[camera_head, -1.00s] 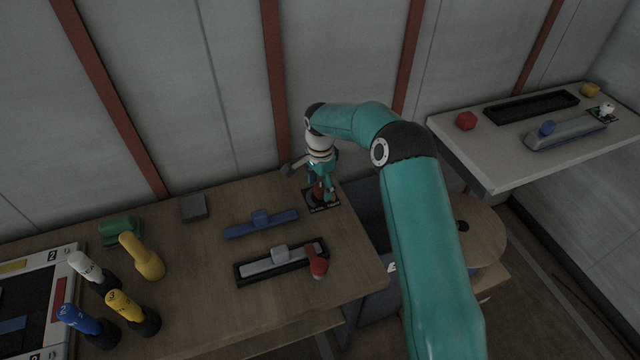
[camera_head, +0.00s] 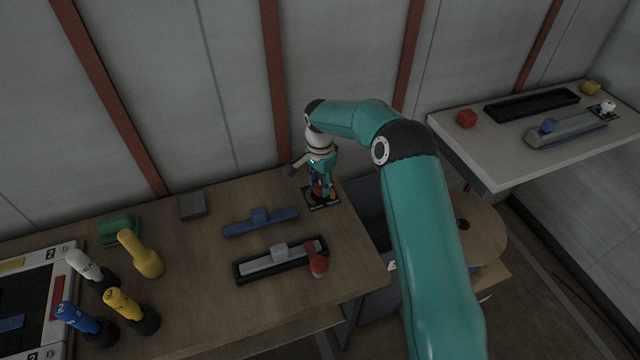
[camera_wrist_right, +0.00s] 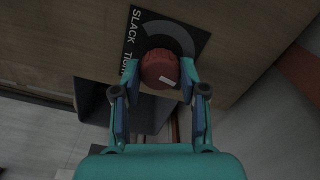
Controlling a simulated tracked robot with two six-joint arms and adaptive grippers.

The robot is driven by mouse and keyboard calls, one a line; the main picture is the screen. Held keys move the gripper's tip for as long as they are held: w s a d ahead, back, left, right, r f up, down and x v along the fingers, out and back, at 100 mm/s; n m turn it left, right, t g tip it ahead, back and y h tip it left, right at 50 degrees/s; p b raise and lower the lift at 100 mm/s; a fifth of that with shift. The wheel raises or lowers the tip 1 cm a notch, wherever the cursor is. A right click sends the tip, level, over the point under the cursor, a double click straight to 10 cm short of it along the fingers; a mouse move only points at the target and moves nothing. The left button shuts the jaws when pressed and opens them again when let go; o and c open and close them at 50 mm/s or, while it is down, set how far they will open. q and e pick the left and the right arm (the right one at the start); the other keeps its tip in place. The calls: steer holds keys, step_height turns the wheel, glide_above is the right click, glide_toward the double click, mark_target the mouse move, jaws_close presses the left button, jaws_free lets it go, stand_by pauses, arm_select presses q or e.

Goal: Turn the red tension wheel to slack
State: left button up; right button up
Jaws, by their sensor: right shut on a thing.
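The red tension wheel (camera_wrist_right: 159,69) sits on a dark dial plate (camera_wrist_right: 182,24) with a grey arc and the word SLACK; a second word is partly hidden. The wheel bears a white mark on its near side, in the wrist view. My right gripper (camera_wrist_right: 161,76) points down at the wheel, with one finger on each side, shut on it. In the head view the right gripper (camera_head: 322,185) hides most of the wheel, and the plate (camera_head: 331,200) shows at the table's back right corner. My left gripper is not in view.
On the wooden table (camera_head: 210,290) lie a blue bar (camera_head: 260,224), a black tray (camera_head: 245,276) with a grey bar, a red-headed object (camera_head: 317,262) and several coloured bottle-like items at left. A white table (camera_head: 500,165) stands at right. The wall is close behind the wheel.

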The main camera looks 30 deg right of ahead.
steer(key=n+b, duration=0.1)
steer(key=n, duration=0.2)
steer(key=shift+w, duration=0.1)
steer(key=n+b, duration=0.1)
steer(key=n, duration=0.1)
steer(key=shift+n, duration=0.4)
steer(key=n, duration=0.3)
steer(key=shift+r+n+b, duration=0.1)
steer(key=shift+n+b, duration=0.2)
steer(key=shift+b, duration=0.1)
steer(key=n, duration=0.3)
steer(key=shift+n, duration=0.4)
steer(key=n, duration=1.2)
steer(key=shift+d+r+n, duration=0.1)
steer(key=shift+n, duration=0.2)
steer(key=shift+n+p, duration=0.3)
steer(key=shift+n, duration=1.6)
